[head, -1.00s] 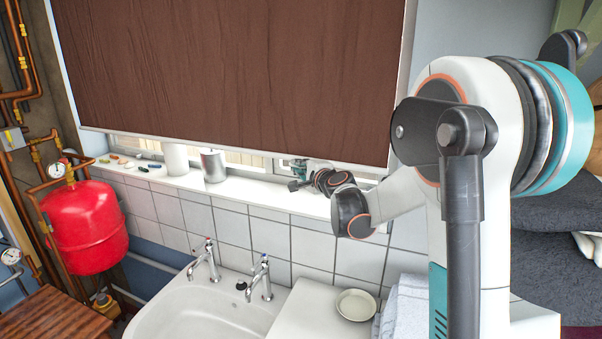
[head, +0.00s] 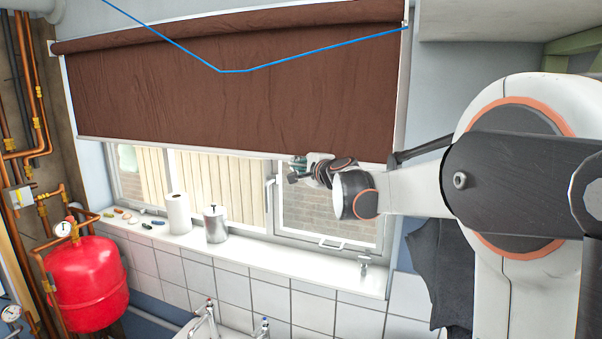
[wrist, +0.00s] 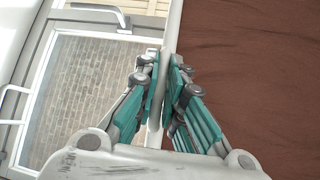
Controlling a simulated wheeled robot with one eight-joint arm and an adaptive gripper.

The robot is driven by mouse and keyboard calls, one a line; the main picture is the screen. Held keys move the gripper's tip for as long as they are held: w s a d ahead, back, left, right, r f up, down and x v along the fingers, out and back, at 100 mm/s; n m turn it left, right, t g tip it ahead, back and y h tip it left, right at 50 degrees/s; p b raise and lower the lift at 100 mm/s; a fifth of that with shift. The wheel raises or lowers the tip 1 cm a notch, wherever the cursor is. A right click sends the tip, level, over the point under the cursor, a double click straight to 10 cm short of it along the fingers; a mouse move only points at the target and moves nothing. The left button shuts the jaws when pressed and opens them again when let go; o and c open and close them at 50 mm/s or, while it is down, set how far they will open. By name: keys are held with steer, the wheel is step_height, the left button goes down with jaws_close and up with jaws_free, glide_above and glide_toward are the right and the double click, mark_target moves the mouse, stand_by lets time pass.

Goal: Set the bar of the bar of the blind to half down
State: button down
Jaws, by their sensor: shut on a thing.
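The brown blind (head: 230,95) hangs from a roll at the top of the window and covers its upper part. The blind's pale bar (head: 190,147) runs along its lower edge, well above the sill. My gripper (head: 299,170) is at this bar, right of its middle. In the wrist view, my gripper (wrist: 166,80) has its teal fingers closed on both sides of the bar (wrist: 174,25), with brown cloth (wrist: 255,70) to the right and window glass to the left.
The white sill (head: 260,257) below holds a paper roll (head: 178,213), a metal canister (head: 215,224) and several small items. Window handles (head: 270,195) stick out behind the bar. A blue cord (head: 300,60) crosses in front of the blind. A red tank (head: 85,285) stands at left.

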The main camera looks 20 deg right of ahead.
steer(key=shift+r, duration=0.15)
steer(key=c, duration=1.7)
jaws_free()
steer(key=shift+s+r, duration=0.15)
steer(key=shift+s, duration=1.1)
steer(key=shift+s+r, duration=0.2)
steer(key=shift+s, duration=1.05)
steer(key=shift+s+r, duration=0.15)
steer(key=shift+s, duration=1.1)
